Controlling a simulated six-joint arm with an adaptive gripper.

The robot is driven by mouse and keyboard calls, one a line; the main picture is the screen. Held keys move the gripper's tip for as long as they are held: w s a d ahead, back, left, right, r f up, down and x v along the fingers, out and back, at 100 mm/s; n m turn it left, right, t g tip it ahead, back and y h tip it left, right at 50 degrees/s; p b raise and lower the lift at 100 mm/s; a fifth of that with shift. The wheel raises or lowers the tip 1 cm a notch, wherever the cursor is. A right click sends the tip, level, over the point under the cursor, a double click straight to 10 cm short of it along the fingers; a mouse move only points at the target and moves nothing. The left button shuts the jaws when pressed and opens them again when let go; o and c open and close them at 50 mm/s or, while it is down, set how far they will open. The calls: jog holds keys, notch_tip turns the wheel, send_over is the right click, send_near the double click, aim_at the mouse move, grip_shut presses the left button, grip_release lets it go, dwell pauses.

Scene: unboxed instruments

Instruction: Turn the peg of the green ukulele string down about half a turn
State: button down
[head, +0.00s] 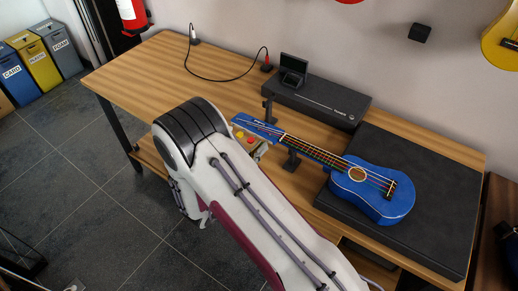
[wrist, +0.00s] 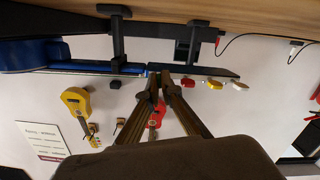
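There, a red peg (wrist: 188,83), a yellow peg (wrist: 214,84) and a pale peg (wrist: 240,86) stick out in a row. No green peg can be made out. My gripper (wrist: 160,80) has its two brown fingers close together at the headstock edge, beside the red peg. Whether a peg is between the tips is hidden. In the head view my arm covers most of the gripper.
A black case (head: 318,103) with a small open box (head: 293,70) stands behind the neck. A cable (head: 215,79) lies at the back. The table's left part (head: 130,75) is clear.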

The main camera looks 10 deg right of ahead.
jog(key=m, duration=1)
jog(key=m+t, duration=0.1)
jog(key=m, duration=0.8)
jog(key=shift+m+t+y, duration=0.3)
jog(key=shift+m, duration=0.1)
dwell(0.4)
jog(key=c, duration=2.3)
grip_release()
jog(key=shift+s, duration=0.1)
jog(key=shift+v, duration=5.95)
